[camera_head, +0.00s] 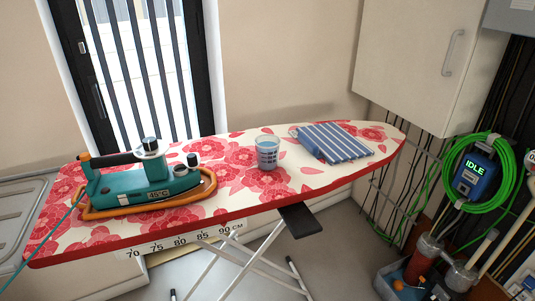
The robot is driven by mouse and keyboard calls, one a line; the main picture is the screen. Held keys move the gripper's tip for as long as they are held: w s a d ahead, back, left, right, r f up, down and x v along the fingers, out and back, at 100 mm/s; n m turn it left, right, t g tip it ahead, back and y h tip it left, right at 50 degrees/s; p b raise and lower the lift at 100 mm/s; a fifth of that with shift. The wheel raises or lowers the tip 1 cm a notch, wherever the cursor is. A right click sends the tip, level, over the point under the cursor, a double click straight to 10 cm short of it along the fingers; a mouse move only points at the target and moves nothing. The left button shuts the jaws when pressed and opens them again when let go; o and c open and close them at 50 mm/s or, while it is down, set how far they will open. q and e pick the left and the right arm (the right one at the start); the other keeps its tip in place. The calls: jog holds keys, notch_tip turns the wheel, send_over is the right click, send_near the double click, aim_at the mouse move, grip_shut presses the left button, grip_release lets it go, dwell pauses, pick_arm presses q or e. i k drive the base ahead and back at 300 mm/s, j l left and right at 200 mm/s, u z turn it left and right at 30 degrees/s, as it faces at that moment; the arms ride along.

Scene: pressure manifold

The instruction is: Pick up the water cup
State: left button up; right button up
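The water cup (267,153) is a clear cup with bluish water and dark markings on its side. It stands upright near the middle of the ironing board (290,182), which has a white cover with red flowers. Neither of my grippers shows in the head view, so nothing is seen touching the cup.
A teal iron (140,182) marked 45°C rests on an orange-rimmed stand left of the cup. A folded blue striped cloth (334,142) lies to its right.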

aim_at(267, 153)
jog(key=u, duration=0.4)
jog(key=l+u, duration=1)
jog(key=l, duration=0.75)
